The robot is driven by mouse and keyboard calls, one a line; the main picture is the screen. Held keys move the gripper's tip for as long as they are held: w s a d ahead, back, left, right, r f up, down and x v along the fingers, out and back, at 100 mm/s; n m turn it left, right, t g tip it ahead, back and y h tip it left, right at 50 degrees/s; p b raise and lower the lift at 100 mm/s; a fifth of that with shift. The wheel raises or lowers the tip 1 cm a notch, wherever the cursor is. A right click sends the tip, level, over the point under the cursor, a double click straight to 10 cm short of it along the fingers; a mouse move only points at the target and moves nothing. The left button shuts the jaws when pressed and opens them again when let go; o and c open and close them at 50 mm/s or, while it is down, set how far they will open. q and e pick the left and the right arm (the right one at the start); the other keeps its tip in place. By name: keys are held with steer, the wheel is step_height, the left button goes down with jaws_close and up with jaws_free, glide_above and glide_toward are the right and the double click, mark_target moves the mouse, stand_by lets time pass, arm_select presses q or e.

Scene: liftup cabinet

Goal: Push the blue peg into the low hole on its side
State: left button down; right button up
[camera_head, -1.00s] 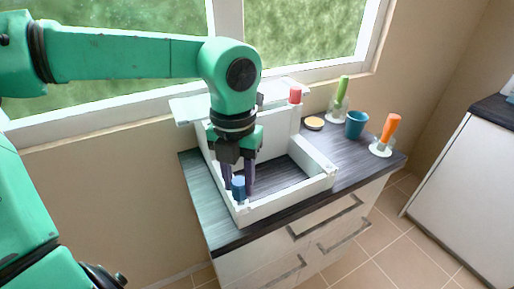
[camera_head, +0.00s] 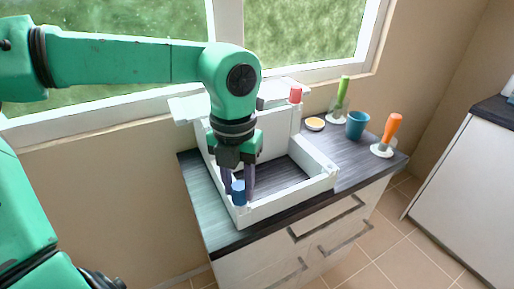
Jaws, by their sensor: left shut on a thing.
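The blue peg (camera_head: 238,192) stands upright at the front left corner of the white open cabinet box (camera_head: 291,201). My left gripper (camera_head: 238,184) points down from above, its dark fingers shut on the blue peg, one on each side. The low hole is hidden; I cannot tell how deep the peg sits. A red peg (camera_head: 295,94) stands at the box's far back corner. My right gripper is not in view.
The box stands on a dark wood counter (camera_head: 205,205). A window is behind.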

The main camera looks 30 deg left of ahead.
mark_target(239, 186)
arm_select(q)
steer(key=shift+f+b, duration=0.4)
steer(key=shift+b, duration=0.05)
steer(key=shift+c, duration=2.2)
jaws_free()
steer(key=shift+c, duration=1.4)
steer(key=shift+r, duration=0.15)
steer(key=shift+r+p, duration=0.75)
steer(key=shift+r, duration=0.15)
step_height(239, 186, up, 5)
steer(key=p, duration=0.4)
